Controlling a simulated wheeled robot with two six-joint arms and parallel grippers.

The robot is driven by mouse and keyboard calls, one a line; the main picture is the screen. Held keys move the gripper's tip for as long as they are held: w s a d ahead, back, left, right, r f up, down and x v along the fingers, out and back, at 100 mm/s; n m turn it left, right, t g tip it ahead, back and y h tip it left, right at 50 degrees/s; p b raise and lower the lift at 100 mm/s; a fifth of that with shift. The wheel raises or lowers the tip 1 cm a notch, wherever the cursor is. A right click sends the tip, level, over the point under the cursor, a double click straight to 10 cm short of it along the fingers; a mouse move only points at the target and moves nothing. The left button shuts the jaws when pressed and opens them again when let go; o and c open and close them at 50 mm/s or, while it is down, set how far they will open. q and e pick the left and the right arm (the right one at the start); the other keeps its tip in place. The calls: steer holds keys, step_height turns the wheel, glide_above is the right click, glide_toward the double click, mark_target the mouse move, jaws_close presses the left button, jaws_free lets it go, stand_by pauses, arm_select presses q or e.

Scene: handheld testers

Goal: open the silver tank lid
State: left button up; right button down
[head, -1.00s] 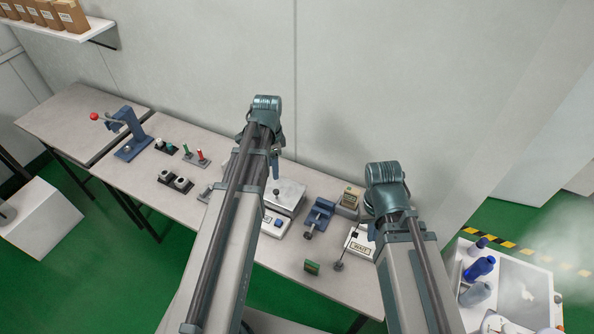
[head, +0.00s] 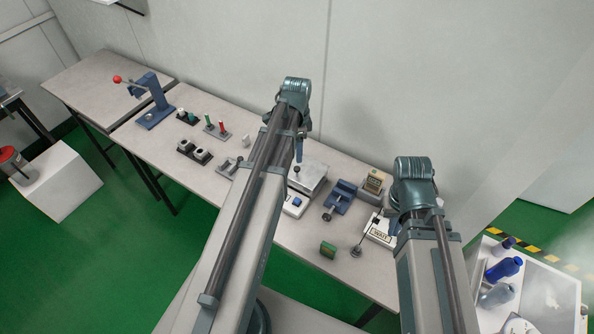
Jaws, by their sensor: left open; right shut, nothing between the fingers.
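The silver tank lid (head: 313,178) appears as a flat silver-grey top on a box near the back of the middle table, lying level. A small dark knob (head: 297,168) shows at its left. My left arm crosses in front and hides its left part. Only a narrow blue-grey tip of my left gripper (head: 300,152) shows past the arm, above the lid's left back edge. It looks open; whether it touches the knob or lid is unclear. My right gripper is hidden behind my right arm.
A blue vise (head: 340,197), a green block (head: 327,250) and a white tester marked WAIT (head: 379,229) stand right of the tank. Switch blocks (head: 195,152) and a blue lever press (head: 153,112) stand left.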

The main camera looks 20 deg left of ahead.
mark_target(297, 168)
arm_select(q)
step_height(297, 168, down, 8)
steer(key=b, duration=0.6)
steer(key=shift+b, duration=0.4)
steer(key=shift+r, duration=0.1)
jaws_close()
stand_by(0.7)
